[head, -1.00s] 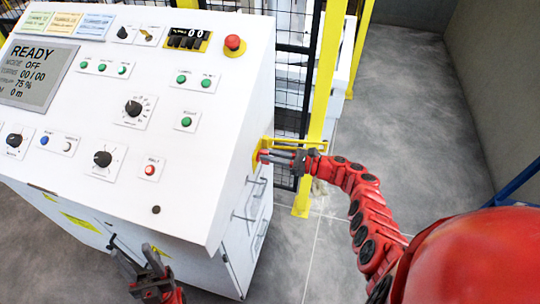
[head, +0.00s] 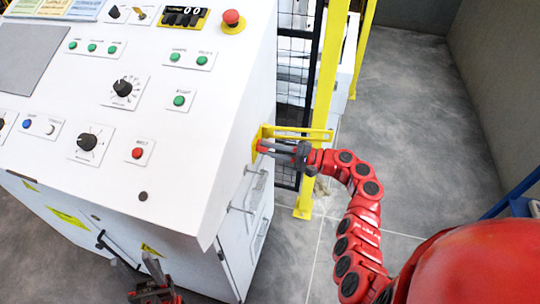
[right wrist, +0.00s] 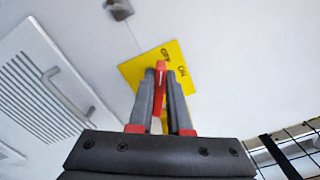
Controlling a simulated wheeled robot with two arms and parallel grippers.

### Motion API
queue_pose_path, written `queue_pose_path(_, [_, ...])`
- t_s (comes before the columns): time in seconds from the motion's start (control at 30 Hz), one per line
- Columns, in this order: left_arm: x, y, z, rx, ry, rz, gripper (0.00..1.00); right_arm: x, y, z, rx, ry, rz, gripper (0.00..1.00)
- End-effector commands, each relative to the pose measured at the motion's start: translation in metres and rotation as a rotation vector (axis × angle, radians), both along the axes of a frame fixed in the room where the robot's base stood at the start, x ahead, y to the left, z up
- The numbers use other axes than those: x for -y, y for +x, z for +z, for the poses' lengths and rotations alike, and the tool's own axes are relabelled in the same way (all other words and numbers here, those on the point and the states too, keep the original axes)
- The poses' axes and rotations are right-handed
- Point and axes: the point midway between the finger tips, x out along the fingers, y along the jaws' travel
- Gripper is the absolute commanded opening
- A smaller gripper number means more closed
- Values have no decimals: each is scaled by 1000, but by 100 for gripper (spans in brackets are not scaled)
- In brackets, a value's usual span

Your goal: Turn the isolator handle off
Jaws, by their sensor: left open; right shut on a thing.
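The isolator handle (right wrist: 159,88) is a red lever on a yellow plate (right wrist: 189,86) marked OFF and ON, on the side of the white console. My right gripper (right wrist: 162,80) is shut on the handle, one finger on each side. In the head view my right gripper (head: 278,149) reaches the yellow plate from the right; the handle (head: 262,147) is mostly hidden by the fingers. My left gripper (head: 150,268) is open and empty, low in front of the console, partly cut off by the lower edge.
The white console (head: 187,175) carries knobs, green buttons, a red emergency stop (head: 231,18) and a blank grey screen (head: 36,58). A yellow post (head: 322,95) and mesh fence stand behind my right gripper. The grey floor (head: 410,95) to the right is clear.

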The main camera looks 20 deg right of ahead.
Motion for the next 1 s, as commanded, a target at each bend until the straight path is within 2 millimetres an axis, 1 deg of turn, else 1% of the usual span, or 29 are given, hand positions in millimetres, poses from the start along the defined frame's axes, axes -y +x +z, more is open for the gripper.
queue_pose_path(0.03, [0, 0, -16, 0, 0, 0, 50, 0, -1, -9, 38, -26, 0, 0])
queue_pose_path(0.1, [0, 0, -26, 0, 0, 0, 50, -1, -1, -11, 91, -62, 1, 0])
queue_pose_path(0.3, [0, 0, -54, 0, 0, 0, 50, -1, -2, -13, 230, -158, 2, 0])
queue_pose_path(0.5, [0, 0, -74, 0, 0, 0, 50, -1, -2, -14, 335, -229, 2, 0])
queue_pose_path(0.7, [0, 0, -86, 0, 0, 0, 50, -1, -2, -13, 403, -277, 0, 0])
queue_pose_path(1.0, [0, 0, -91, 0, 0, 0, 50, -1, -2, -11, 439, -301, 1, 0])
